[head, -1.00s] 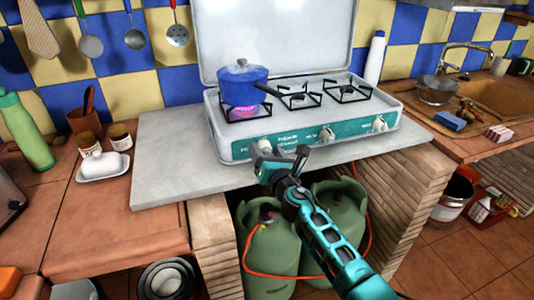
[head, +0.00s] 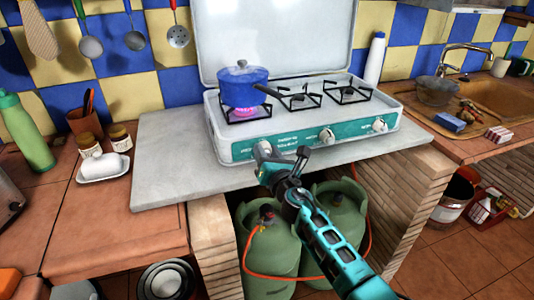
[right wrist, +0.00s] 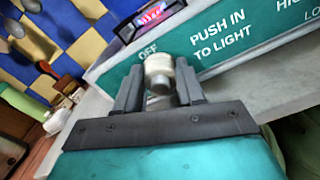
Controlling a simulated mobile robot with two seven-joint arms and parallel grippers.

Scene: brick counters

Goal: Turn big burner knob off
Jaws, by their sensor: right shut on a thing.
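The gas stove (head: 222,150) is white with a teal front panel and a raised lid. A blue pot (head: 240,82) stands on its left burner, with a pink flame (head: 243,112) glowing beneath. My right gripper (head: 277,158) is at the left end of the panel. In the right wrist view its two fingers close around the sides of the cream left knob (right wrist: 159,66), below the word OFF. In the head view the gripper largely hides this knob. The middle knob (head: 327,136) and right knob (head: 379,125) are free. My left gripper is not in view.
The stove stands on a grey slab (head: 165,165). Two green gas bottles (head: 270,235) with an orange hose are below it. A butter dish (head: 103,166) and jars are at left. A white bottle (head: 375,58) stands behind the stove at right.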

